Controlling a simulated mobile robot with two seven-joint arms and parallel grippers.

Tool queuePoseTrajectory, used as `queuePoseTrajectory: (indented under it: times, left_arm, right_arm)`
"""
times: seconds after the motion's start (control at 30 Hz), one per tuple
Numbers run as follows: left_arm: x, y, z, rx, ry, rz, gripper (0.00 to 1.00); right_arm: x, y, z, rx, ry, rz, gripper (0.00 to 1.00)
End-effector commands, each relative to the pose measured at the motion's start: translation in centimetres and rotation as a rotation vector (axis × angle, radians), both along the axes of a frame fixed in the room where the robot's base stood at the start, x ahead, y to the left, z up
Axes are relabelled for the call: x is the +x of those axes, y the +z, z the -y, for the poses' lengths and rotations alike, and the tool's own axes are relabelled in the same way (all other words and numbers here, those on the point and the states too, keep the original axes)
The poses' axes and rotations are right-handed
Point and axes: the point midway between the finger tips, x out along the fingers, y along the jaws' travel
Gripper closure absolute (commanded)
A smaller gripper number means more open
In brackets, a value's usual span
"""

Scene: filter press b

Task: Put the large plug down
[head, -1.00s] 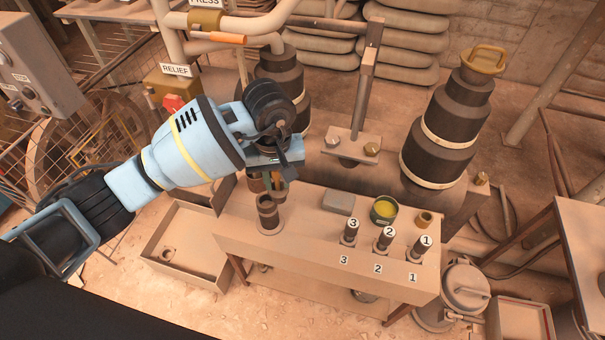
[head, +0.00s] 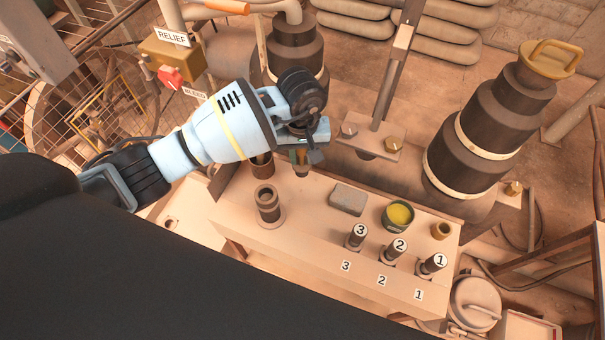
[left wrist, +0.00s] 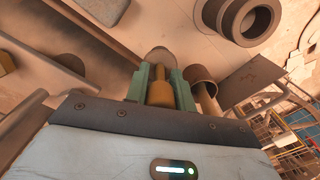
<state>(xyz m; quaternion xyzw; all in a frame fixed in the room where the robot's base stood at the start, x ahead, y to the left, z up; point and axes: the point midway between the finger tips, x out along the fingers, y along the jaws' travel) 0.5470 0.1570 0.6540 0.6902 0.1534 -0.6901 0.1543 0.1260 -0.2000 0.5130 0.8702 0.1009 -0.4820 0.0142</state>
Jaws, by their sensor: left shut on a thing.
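My left gripper (head: 300,157) is shut on the large plug (head: 302,169), just above the back left part of the bench. In the left wrist view the gripper's green fingers (left wrist: 160,88) close on the plug's yellow-brown stem (left wrist: 160,93). A rounded grey end shows beyond the fingertips. Most of the plug is hidden by the gripper in the head view, and I cannot tell whether it touches the bench (head: 320,230). My right gripper is not in view.
A flanged socket (head: 268,207) stands in front of the gripper, with a brown cylinder (head: 262,166) beside the gripper. To the right are a grey block (head: 348,199), a tin of yellow paste (head: 398,215), a small brass ring (head: 441,231) and numbered plugs (head: 397,250). Large stepped black columns stand behind.

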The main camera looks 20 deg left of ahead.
Motion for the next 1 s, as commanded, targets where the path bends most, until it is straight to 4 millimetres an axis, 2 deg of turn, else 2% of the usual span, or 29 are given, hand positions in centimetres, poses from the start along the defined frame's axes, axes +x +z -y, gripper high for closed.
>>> queuePoseTrajectory:
  times: [0.03, 0.13, 0.47, 0.73, 1.0]
  left_arm:
    - [-0.1, -1.1, 0.1, -0.002, 0.003, -0.005, 1.00]
    - [-0.1, -2.5, 0.0, -0.002, 0.002, -0.004, 1.00]
    - [0.0, -3.6, 0.0, -0.001, 0.001, 0.000, 1.00]
    - [0.0, -6.9, 0.0, -0.002, 0.002, -0.002, 1.00]
    - [0.1, -7.1, 0.0, 0.000, 0.000, 0.001, 1.00]
  right_arm:
    - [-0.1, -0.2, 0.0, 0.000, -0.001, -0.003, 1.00]
    - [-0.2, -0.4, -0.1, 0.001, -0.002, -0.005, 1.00]
    - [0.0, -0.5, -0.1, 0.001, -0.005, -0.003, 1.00]
    - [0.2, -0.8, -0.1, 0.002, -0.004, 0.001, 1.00]
    - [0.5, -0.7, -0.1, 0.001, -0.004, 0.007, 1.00]
